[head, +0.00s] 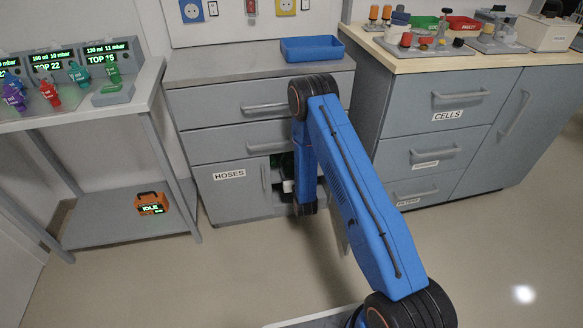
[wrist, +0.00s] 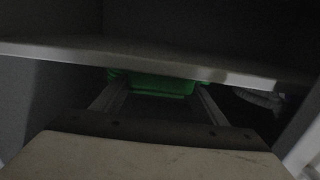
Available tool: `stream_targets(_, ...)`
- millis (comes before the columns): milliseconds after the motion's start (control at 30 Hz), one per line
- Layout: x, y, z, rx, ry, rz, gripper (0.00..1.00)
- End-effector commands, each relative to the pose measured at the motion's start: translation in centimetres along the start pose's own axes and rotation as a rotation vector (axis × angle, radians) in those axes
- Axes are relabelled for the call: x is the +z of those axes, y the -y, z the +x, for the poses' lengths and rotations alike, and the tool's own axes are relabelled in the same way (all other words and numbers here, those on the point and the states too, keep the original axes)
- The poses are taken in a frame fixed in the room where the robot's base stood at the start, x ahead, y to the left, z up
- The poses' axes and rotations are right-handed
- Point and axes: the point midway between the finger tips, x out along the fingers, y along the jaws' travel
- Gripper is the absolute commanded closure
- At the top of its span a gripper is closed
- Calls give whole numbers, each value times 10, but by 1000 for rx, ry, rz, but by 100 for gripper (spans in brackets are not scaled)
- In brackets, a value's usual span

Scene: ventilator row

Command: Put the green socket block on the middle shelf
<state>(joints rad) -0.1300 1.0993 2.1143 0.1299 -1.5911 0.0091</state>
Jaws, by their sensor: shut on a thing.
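The green socket block (wrist: 152,84) shows in the wrist view between the two fingers of my gripper (wrist: 160,97), which is shut on it. The block is inside a dark cabinet, just below the front edge of a shelf board (wrist: 60,48) that hides its upper part. I cannot tell whether it touches a surface. In the head view, my arm reaches into the open part of the cabinet beside the door labelled HOSES (head: 229,190). The arm hides most of the opening and my gripper there.
A pale thing (wrist: 258,98) lies right of the block in the cabinet. A blue tray (head: 312,49) sits on top. The front floor is clear.

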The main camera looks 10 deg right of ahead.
Motion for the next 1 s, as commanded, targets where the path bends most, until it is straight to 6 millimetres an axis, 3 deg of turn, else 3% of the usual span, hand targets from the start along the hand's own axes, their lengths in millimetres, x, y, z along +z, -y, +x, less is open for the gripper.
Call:
stream_targets(367, 2, 0, 1, 0, -2, 0, 76)
stream_targets(400, 3, 0, 0, 0, -1, 0, 29)
stream_targets(433, 3, 0, 0, 0, -1, 0, 26)
stream_targets(800, 0, 0, 0, 0, -1, 0, 26)
stream_targets(1000, 1, 0, -26, 0, 2, -1, 26)
